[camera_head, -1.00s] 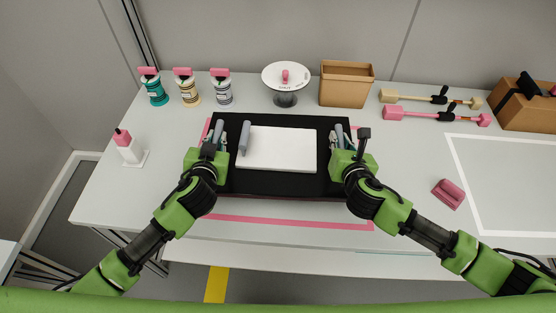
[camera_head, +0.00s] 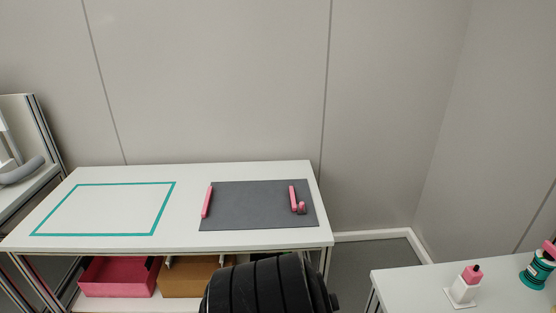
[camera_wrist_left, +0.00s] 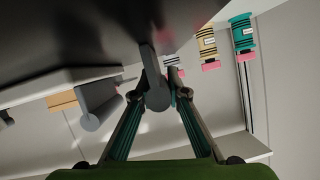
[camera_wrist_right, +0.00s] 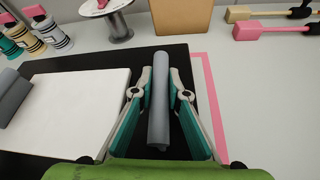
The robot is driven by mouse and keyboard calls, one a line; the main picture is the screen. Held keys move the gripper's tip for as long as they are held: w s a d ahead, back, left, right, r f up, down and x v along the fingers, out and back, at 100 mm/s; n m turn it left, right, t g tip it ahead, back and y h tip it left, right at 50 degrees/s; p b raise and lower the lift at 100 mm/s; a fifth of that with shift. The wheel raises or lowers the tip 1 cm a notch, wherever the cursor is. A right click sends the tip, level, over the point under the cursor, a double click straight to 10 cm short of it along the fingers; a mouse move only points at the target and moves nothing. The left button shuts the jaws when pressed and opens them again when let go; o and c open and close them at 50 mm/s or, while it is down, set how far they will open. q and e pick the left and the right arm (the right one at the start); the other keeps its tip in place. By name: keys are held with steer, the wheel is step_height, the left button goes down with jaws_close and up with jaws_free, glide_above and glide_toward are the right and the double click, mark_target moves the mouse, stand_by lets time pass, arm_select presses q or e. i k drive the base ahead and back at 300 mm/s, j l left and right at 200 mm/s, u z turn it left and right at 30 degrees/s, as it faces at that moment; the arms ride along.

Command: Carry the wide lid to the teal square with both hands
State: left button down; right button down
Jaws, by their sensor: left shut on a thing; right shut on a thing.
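The wide lid is a black board with a white panel on top and a grey bar handle at each end. My left gripper (camera_wrist_left: 160,98) is shut on one grey handle (camera_wrist_left: 153,75), with the dark lid surface (camera_wrist_left: 70,30) filling the top of the left wrist view. My right gripper (camera_wrist_right: 160,92) is shut on the other grey handle (camera_wrist_right: 159,115), beside the black lid surface (camera_wrist_right: 130,58). The teal square (camera_head: 95,234), a taped outline, lies empty on the white table at left in the head view, which shows neither gripper nor the lid.
A dark grey board (camera_head: 250,208) with pink pieces lies right of the teal square. Pink (camera_head: 115,278) and brown (camera_head: 190,278) bins sit beneath that table. A separate white table (camera_head: 420,290) carries a pink-topped bottle (camera_head: 465,286). A pink taped line (camera_wrist_right: 212,105) borders the lid's right end.

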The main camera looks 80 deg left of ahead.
mark_target(109, 206)
steer(key=k+u, duration=0.15)
steer(key=k, duration=0.45)
steer(key=u, duration=1.95)
steer(key=j+u, duration=0.2)
steer(key=u, duration=0.2)
steer(key=i+j+u, duration=0.1)
steer(key=u, duration=0.35)
steer(key=i+j, duration=0.5)
steer(key=j, duration=0.15)
steer(key=i+j, duration=1)
steer(key=j, duration=0.25)
